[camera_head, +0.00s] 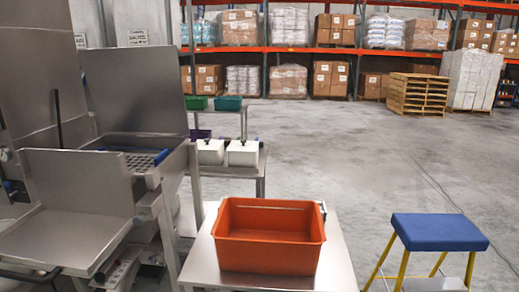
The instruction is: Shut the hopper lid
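A steel hopper (172,172) stands at the left, with a dark grate (140,158) and a blue edge showing in its open top. A flat grey steel panel (137,90), which looks like the hopper lid, stands upright and leaning slightly back behind that opening, so the lid is open. A second large steel panel (35,70) rises at the far left edge; I cannot tell whether it belongs to the same hopper. A steel tray-like chute (65,238) sits in front of the hopper and hides part of it. Neither of my grippers is in view.
An orange bin (268,252) sits on a steel table (340,272) right of the hopper. A blue-topped yellow stool (438,232) stands at the right. Two white containers (242,154) stand on a bench behind. Open concrete floor (340,140) lies beyond, before racks and stacked pallets (418,94).

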